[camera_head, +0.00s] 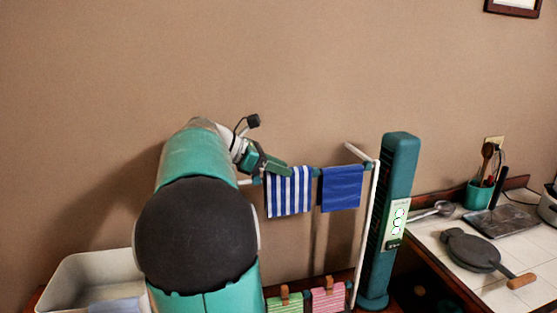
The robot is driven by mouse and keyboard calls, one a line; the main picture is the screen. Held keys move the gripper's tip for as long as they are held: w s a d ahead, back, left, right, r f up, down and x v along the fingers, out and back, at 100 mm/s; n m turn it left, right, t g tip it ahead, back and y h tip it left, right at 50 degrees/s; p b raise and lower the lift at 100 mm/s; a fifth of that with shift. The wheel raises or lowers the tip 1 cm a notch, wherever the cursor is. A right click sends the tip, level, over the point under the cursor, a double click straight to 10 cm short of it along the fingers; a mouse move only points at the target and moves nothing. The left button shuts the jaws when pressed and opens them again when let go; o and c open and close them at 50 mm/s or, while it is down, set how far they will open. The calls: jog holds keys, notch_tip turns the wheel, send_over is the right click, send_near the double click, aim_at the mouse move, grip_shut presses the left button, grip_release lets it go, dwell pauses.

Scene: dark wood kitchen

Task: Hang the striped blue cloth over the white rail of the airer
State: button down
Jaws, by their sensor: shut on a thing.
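The striped blue and white cloth (289,193) hangs flat and upright in the middle of the view. My gripper (279,168) comes in from the upper left and is shut on the cloth's top edge. The white rail of the airer (246,182) shows as a short piece left of the cloth, at about the height of its top. The gripper and cloth cover the rail there, so I cannot tell whether the cloth lies over it or in front of it. My arm hides the airer's left side.
A plain blue cloth (341,190) hangs just right of the striped one. A tall green heater-like tower (399,225) stands right of the airer. Green (285,303) and pink (328,300) striped cloths are pegged below. A pale bin (85,278) is at lower left, a tiled counter (440,240) at right.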

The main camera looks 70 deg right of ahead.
jog(key=shift+f, duration=0.3)
jog(key=c, duration=1)
grip_release()
jog(key=shift+o, duration=0.2)
jog(key=shift+w, duration=0.15)
jog(key=v, duration=1.3)
jog(key=shift+w+a+r, duration=0.15)
jog(key=shift+w+a, duration=0.05)
jog(key=shift+w, duration=0.05)
